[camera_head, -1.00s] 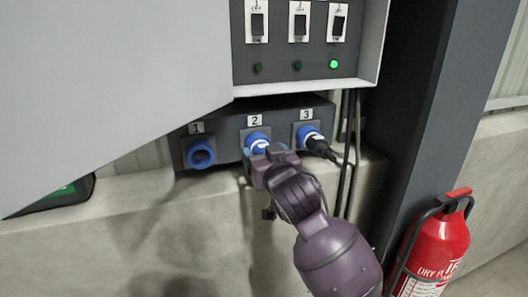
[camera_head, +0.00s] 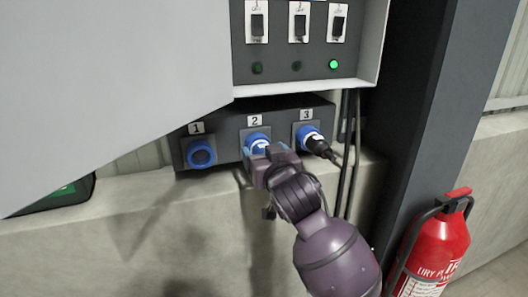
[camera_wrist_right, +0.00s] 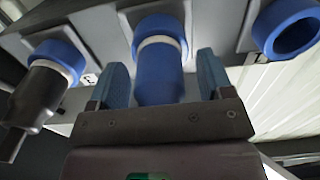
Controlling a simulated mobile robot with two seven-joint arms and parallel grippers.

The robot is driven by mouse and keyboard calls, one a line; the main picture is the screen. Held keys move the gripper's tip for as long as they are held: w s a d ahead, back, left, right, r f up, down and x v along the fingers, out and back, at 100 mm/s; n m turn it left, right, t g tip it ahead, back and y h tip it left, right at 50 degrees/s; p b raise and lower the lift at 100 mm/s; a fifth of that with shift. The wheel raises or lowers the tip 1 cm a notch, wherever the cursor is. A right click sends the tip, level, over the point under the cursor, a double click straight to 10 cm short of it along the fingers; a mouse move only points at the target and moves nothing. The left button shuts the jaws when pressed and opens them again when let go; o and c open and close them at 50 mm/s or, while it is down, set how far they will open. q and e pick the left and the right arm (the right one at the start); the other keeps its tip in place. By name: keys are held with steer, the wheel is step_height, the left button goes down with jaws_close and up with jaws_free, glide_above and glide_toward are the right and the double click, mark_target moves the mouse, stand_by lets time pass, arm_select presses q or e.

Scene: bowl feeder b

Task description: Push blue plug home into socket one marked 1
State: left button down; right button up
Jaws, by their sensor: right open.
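The blue plug (camera_wrist_right: 158,76) sits in socket 2 (camera_head: 256,137), with a white ring where it meets the socket. My right gripper (camera_wrist_right: 162,80) is open, with one finger on each side of the blue plug; I cannot tell whether they touch it. In the head view the right gripper (camera_head: 262,163) hides most of the plug. Socket one (camera_head: 201,154), under the label 1, is an empty blue ring. It also shows at the right of the wrist view (camera_wrist_right: 290,26). My left gripper is not in view.
A black plug (camera_head: 320,147) with a cable is in socket 3. A switch cabinet (camera_head: 310,60) overhangs the sockets, with one green lamp lit. A large pale panel (camera_head: 100,80) fills the upper left. Cables hang right of the sockets. A red fire extinguisher (camera_head: 438,240) stands lower right.

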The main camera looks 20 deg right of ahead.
steer(key=shift+w+d+r, duration=0.1)
steer(key=shift+r, duration=0.05)
steer(key=shift+c, duration=0.4)
steer(key=c, duration=1.1)
steer(key=shift+c, duration=0.2)
steer(key=shift+s+f, duration=0.25)
steer(key=shift+f, duration=0.1)
steer(key=shift+s, duration=0.2)
steer(key=shift+s+r, duration=0.1)
steer(key=shift+s, duration=2.25)
steer(key=shift+s, duration=0.15)
steer(key=shift+s, duration=0.9)
